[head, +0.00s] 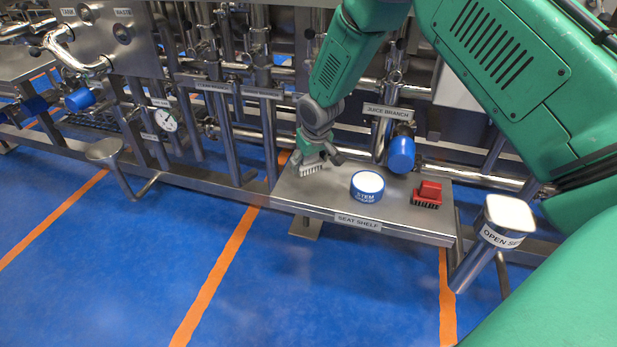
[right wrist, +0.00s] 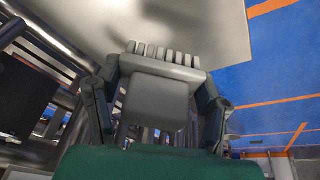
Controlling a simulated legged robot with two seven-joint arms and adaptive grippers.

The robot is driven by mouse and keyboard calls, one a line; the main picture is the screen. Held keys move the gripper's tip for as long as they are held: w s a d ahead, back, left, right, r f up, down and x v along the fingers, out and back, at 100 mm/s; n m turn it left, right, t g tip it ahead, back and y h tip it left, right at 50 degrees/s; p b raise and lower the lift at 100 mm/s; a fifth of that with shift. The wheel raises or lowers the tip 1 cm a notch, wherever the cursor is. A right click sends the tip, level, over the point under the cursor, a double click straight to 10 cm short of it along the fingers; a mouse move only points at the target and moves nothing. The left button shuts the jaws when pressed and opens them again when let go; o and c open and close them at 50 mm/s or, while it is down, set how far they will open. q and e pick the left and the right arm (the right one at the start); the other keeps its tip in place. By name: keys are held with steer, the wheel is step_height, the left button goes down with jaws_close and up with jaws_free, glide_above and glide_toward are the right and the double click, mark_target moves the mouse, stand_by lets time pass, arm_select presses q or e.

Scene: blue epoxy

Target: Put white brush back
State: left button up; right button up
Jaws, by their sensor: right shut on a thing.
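The white brush (head: 311,166) is at the left end of the steel seat shelf (head: 400,214), bristles down. My right gripper (head: 318,152) is shut on it from above. In the right wrist view the brush (right wrist: 158,92) sits between the two fingers of my right gripper (right wrist: 160,100), its bristles pointing toward the shelf (right wrist: 215,30). I cannot tell whether the bristles touch the shelf. My left gripper is not in view.
A blue and white round tin (head: 367,187) and a red brush (head: 428,194) stand on the shelf to the right. A blue-capped valve (head: 401,154) hangs behind them. A post labelled OPEN (head: 508,214) stands at the right. Pipes run behind the shelf.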

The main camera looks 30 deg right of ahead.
mark_target(311, 180)
steer(key=f, duration=0.2)
steer(key=d+f+b, duration=0.1)
steer(key=f, duration=0.1)
steer(key=shift+d+f, duration=0.1)
steer(key=shift+f, duration=0.1)
steer(key=shift+r, duration=0.1)
steer(key=shift+c, duration=0.6)
steer(key=shift+a+r, duration=0.1)
steer(key=shift+a, duration=0.35)
steer(key=o, duration=1.4)
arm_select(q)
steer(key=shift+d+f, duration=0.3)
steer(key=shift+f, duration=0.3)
arm_select(e)
steer(key=shift+o, duration=0.2)
steer(key=shift+d, duration=0.25)
